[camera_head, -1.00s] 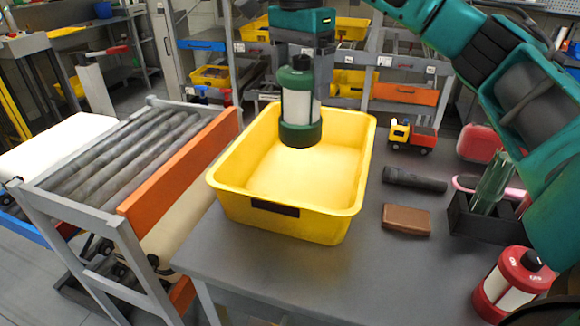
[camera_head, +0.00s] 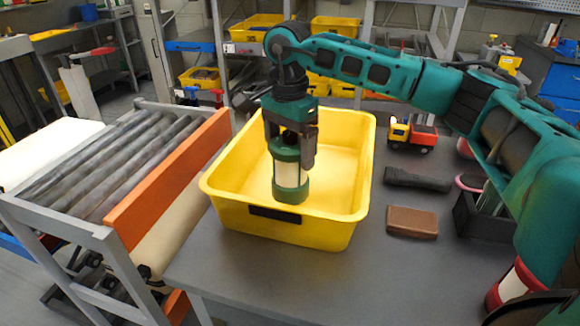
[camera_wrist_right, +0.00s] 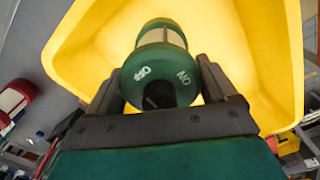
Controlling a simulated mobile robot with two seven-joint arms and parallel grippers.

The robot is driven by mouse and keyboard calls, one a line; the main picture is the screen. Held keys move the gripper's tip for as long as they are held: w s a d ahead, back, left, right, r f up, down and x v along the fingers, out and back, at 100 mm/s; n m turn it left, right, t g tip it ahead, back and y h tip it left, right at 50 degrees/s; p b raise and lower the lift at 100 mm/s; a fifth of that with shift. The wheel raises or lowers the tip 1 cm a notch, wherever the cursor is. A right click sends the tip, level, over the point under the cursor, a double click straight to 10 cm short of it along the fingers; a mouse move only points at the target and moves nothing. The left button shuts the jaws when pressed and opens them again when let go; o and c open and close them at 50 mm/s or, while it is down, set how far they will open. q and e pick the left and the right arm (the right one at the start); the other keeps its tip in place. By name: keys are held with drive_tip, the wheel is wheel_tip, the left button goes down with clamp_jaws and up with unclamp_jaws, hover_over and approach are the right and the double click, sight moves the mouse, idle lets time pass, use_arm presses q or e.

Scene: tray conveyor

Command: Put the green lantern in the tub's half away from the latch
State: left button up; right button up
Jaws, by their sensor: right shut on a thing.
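The green lantern (camera_head: 290,182) has a pale middle and a green base and top. My right gripper (camera_head: 289,140) is shut on its top and holds it upright over the near part of the yellow tub (camera_head: 215,190). I cannot tell whether its base touches the tub floor. A dark plate (camera_head: 275,213), perhaps the latch, is on the tub's near wall, just below the lantern in the picture. In the right wrist view the lantern (camera_wrist_right: 165,62) sits between both fingers (camera_wrist_right: 160,92), with the tub (camera_wrist_right: 270,60) around it. My left gripper is not in view.
Right of the tub are a toy truck (camera_head: 412,134), a dark cylinder (camera_head: 416,180), a brown block (camera_head: 411,221) and a dark holder (camera_head: 480,220). A red lantern (camera_head: 512,287) is partly behind my arm. A roller conveyor (camera_head: 110,165) stands left. The tub's far part looks empty.

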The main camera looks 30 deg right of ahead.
drive_tip(key=shift+f, duration=2.25)
drive_tip(key=shift+f, duration=0.2)
drive_tip(key=o, duration=1.7)
drive_tip(key=shift+r, duration=0.1)
wheel_tip(320, 180, up, 12)
drive_tip(key=shift+w+r, duration=0.1)
drive_tip(key=shift+w, duration=0.05)
